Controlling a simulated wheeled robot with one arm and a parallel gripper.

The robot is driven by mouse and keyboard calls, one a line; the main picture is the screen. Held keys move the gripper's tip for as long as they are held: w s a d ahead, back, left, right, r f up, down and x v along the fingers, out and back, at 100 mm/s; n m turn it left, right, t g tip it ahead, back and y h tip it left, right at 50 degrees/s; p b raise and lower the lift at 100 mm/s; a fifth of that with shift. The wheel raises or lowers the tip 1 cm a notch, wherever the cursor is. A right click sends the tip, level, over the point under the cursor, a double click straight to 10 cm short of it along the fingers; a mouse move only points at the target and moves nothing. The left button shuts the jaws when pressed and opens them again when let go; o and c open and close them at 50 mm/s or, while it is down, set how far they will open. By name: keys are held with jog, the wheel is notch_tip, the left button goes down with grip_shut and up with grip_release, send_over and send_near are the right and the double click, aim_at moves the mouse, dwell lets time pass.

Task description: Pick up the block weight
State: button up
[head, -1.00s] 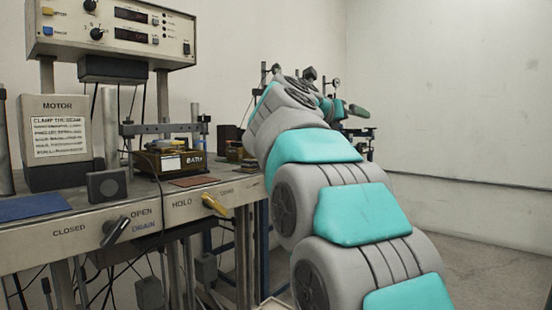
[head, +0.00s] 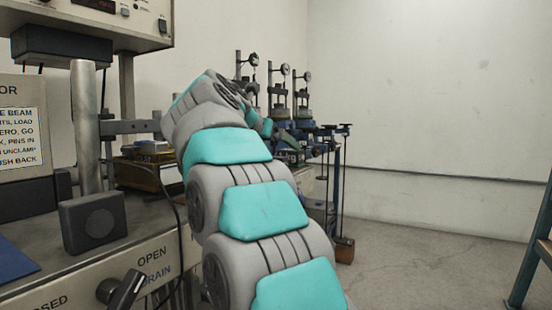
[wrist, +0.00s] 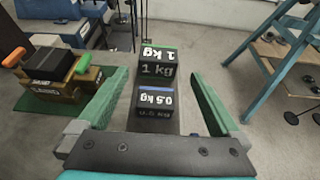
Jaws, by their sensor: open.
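In the wrist view, a dark block weight marked 1 kg with a green edge (wrist: 155,65) and a smaller dark block weight marked 0.5 kg with a blue edge (wrist: 154,102) sit one behind the other. The 0.5 kg block is nearer to me. My gripper (wrist: 160,80) is open, with its green fingers spread on the left and right of the picture. The blocks appear between the fingers, and I see no contact. How far below the fingers they are is hard to tell.
A box with orange and green handles (wrist: 62,75) stands left in the wrist view. A teal frame (wrist: 262,52) with dark discs is at right. In the head view, a control bench (head: 150,262) is close on the left; grey floor (head: 430,255) is open at right.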

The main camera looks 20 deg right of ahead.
aim_at(289, 150)
jog(key=shift+p+x, duration=0.45)
jog(key=shift+x, duration=3.4)
jog(key=shift+w+r, duration=0.15)
jog(key=shift+a+r, duration=0.1)
grip_shut()
